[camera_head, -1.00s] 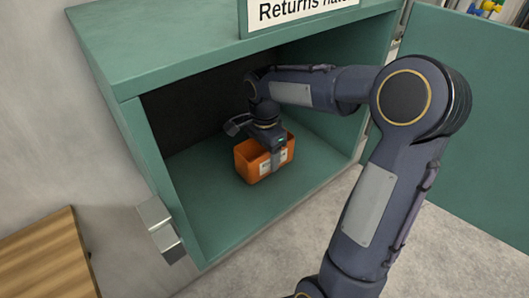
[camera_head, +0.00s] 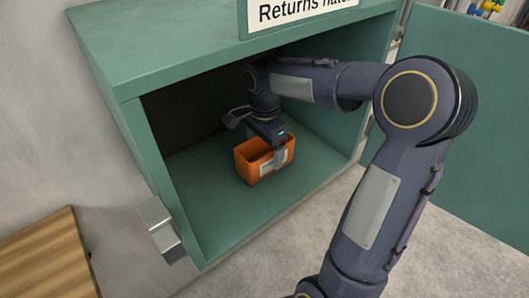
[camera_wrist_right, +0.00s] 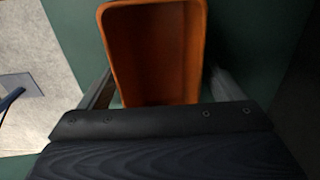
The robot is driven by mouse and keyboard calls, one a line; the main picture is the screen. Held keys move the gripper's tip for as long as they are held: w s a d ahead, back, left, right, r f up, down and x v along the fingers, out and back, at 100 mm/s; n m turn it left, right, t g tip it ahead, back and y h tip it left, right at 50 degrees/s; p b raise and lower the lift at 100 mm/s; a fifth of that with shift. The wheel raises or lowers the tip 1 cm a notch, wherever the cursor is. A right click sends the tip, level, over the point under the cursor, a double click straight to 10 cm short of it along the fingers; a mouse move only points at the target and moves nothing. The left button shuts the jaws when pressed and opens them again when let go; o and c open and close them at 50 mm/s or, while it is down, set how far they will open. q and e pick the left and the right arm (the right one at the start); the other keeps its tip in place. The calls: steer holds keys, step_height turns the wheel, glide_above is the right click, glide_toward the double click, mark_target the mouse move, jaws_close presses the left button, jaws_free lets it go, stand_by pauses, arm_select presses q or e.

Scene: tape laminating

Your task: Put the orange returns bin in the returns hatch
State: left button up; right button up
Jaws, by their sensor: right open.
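The orange returns bin (camera_head: 246,164) stands upright on the green floor inside the returns hatch (camera_head: 200,222), and it looks empty. It also shows in the right wrist view (camera_wrist_right: 153,52), open side toward the camera. My right gripper (camera_head: 277,154) is at the bin's near right side, its fingers apart. In the right wrist view the gripper's fingers (camera_wrist_right: 160,90) spread to either side of the bin's near end; I cannot tell whether they touch it. My left gripper is in neither view.
The hatch door (camera_head: 470,130) stands open at the right. A metal latch block (camera_head: 158,222) sticks out at the hatch's left edge. A wooden surface (camera_head: 45,262) is at the lower left. The hatch roof and side walls surround my right forearm.

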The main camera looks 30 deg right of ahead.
step_height(320, 180, up, 5)
steer(key=s+a+f+n+t+y, duration=0.2)
steer(key=s+a+n, duration=0.3)
steer(key=s+n, duration=0.2)
steer(key=s+a+f+n+t+y, duration=0.1)
steer(key=s+a+n+t, duration=0.2)
steer(key=s+a+n, duration=0.2)
steer(key=s+n, duration=0.3)
steer(key=s, duration=0.4)
steer(key=shift+s+a+f+n+t+y, duration=0.2)
steer(key=shift+a+f+n+t+y, duration=0.1)
steer(key=shift+f+y, duration=0.1)
steer(key=shift+r, duration=0.1)
step_height(320, 180, up, 3)
steer(key=p, duration=0.3)
steer(key=shift+r+p, duration=0.2)
steer(key=shift+p, duration=0.2)
steer(key=shift+f+b, duration=0.3)
steer(key=shift+c, duration=0.5)
